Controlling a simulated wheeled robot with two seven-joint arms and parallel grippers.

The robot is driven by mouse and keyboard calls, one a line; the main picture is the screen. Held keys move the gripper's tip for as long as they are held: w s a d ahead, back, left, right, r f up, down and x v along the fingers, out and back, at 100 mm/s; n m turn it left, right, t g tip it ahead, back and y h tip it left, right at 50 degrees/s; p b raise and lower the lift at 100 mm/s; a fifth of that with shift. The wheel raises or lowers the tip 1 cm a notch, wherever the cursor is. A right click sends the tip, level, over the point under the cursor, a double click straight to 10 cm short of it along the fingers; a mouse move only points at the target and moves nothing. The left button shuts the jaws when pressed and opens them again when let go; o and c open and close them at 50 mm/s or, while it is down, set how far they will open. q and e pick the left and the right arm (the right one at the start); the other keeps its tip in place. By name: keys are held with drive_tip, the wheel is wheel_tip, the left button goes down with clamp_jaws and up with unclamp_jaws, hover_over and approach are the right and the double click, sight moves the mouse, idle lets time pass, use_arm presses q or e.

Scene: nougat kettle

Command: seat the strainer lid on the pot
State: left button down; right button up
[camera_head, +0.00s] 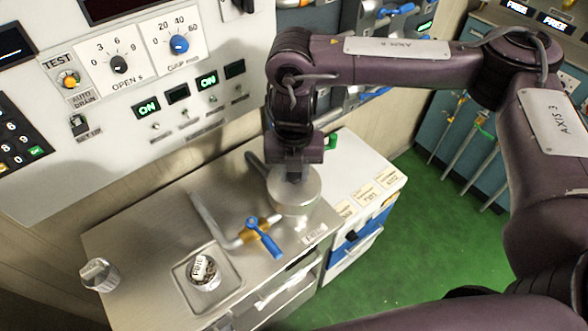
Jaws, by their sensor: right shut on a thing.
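My right gripper (294,177) points straight down over the round metal strainer lid (308,187) and is shut on the lid's top, where the grip itself is mostly hidden by the wrist. The lid appears as a pale silver disc at the top of the metal pot (296,208), which stands at the right end of the steel counter. A dark long handle (257,166) sticks out to the upper left of the pot. I cannot tell whether the lid lies flush on the rim or slightly above it. My left gripper is not in view.
A faucet with a blue lever (264,238) stands just left of and in front of the pot. A sink basin (182,281) holds a labelled container (203,270). A white cabinet (372,190) adjoins on the right.

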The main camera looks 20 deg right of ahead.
drive_tip(key=shift+f+b, duration=0.4)
drive_tip(key=shift+f, duration=0.25)
idle(0.3)
idle(0.7)
drive_tip(key=shift+f, duration=0.65)
idle(1.3)
drive_tip(key=o, duration=1.7)
drive_tip(key=shift+r+p, duration=4.05)
drive_tip(key=shift+p, duration=0.1)
